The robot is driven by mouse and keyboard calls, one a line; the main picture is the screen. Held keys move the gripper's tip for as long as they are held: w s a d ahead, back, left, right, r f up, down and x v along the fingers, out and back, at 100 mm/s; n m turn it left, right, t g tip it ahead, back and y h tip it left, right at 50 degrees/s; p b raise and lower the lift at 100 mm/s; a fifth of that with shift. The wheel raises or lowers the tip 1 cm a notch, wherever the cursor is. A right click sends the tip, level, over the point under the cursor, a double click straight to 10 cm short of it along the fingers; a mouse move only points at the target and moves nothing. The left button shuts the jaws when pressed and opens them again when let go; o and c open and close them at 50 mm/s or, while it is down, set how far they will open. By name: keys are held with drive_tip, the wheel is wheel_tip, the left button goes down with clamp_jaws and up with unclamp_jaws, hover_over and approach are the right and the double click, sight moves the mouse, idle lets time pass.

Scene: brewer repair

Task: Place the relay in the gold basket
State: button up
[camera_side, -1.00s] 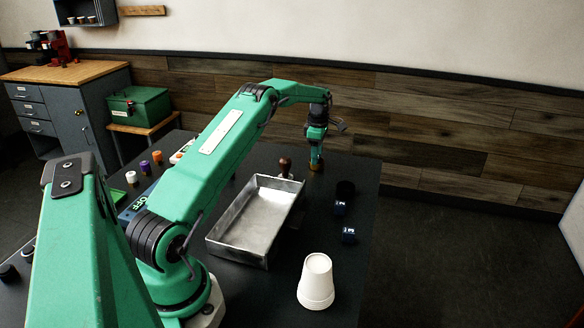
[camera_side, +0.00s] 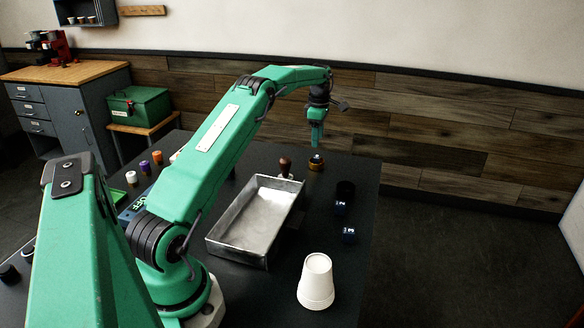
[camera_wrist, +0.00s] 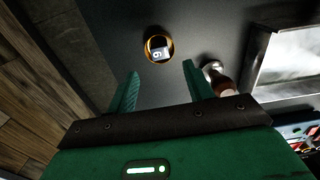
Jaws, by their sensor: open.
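The gold basket (camera_side: 316,168) is a small gold-rimmed round holder at the far edge of the dark table. In the wrist view, its gold ring (camera_wrist: 148,52) surrounds a small dark block with a white marked face, which I take to be the relay (camera_wrist: 161,54). It sits within the ring; how deep it sits I cannot tell. My gripper (camera_side: 317,140) is above the basket and apart from it. In the wrist view, my gripper (camera_wrist: 160,70) has its two green fingers spread with nothing between them.
A metal tray (camera_side: 224,239) lies nearer, with a dark-knobbed tool (camera_side: 285,165) by its far end. Dark blue marked blocks (camera_side: 349,235) (camera_side: 340,208) and a black cup (camera_side: 346,188) stand at right. White stacked cups (camera_side: 316,282) stand in front.

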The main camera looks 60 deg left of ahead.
drive_tip(key=shift+d+r, duration=0.1)
drive_tip(key=shift+r, duration=0.15)
drive_tip(key=shift+d+r, duration=0.15)
drive_tip(key=shift+r, duration=0.05)
drive_tip(key=s+d+r+m+t, duration=0.1)
drive_tip(key=s+d+r+m, duration=0.4)
drive_tip(key=d+r, duration=0.45)
drive_tip(key=s+d+r+m+t, duration=0.1)
drive_tip(key=s+d+r+m, duration=0.2)
drive_tip(key=d+r+m, duration=0.65)
drive_tip(key=s+d+f+m+t, duration=0.1)
drive_tip(key=s+d+f+m, duration=0.1)
drive_tip(key=s+d+m, duration=0.4)
drive_tip(key=s+d+f+m+t, duration=0.2)
drive_tip(key=s+d+m, duration=0.4)
drive_tip(key=s, duration=1.1)
drive_tip(key=d+f, duration=0.1)
drive_tip(key=d, duration=0.3)
drive_tip(key=shift+s+t, duration=0.15)
drive_tip(key=shift+t, duration=0.15)
